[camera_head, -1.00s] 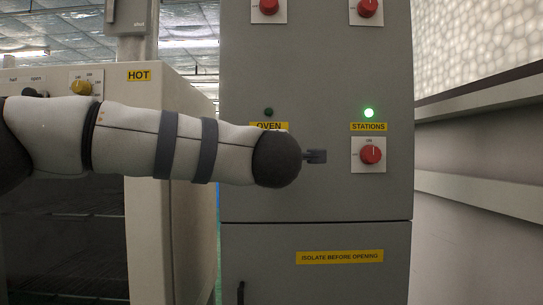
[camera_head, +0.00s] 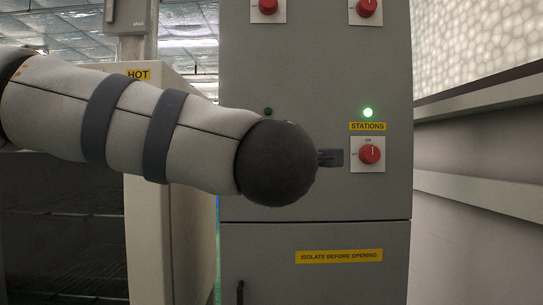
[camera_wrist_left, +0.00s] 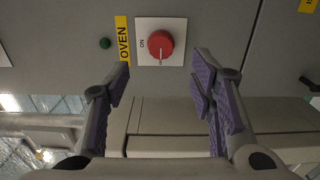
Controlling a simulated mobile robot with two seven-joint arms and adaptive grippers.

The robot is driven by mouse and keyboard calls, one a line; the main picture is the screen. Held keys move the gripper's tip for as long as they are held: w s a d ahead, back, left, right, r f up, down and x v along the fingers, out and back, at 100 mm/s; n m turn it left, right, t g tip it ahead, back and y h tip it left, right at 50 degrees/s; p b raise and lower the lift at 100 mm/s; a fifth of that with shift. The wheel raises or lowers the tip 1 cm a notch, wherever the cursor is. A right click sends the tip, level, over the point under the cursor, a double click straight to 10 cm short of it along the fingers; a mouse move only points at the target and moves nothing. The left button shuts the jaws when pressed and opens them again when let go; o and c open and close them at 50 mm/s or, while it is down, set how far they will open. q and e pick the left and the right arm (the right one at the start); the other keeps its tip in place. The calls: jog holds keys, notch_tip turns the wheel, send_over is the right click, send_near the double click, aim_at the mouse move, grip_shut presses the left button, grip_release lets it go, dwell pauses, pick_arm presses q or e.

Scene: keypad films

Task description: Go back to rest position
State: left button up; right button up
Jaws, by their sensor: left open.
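My left arm comes in from the left in the head view and covers the OVEN label and the area under it. Only a small dark part of my left gripper (camera_head: 330,158) shows past the round wrist, to the left of the STATIONS knob (camera_head: 369,154). In the left wrist view my left gripper (camera_wrist_left: 163,88) is open and empty. The red OVEN knob (camera_wrist_left: 160,42) is ahead between its fingers and apart from them. My right gripper is not in view.
The grey cabinet (camera_head: 318,70) has a lit green STATIONS lamp (camera_head: 368,112) and a dark OVEN lamp (camera_head: 268,111). Two more red knobs are at the top. A cream oven (camera_head: 147,250) marked HOT stands at the left. A railed wall (camera_head: 470,195) is at the right.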

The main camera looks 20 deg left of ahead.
pick_arm(q)
jog(key=shift+v, duration=1.1)
jog(key=shift+f, duration=0.1)
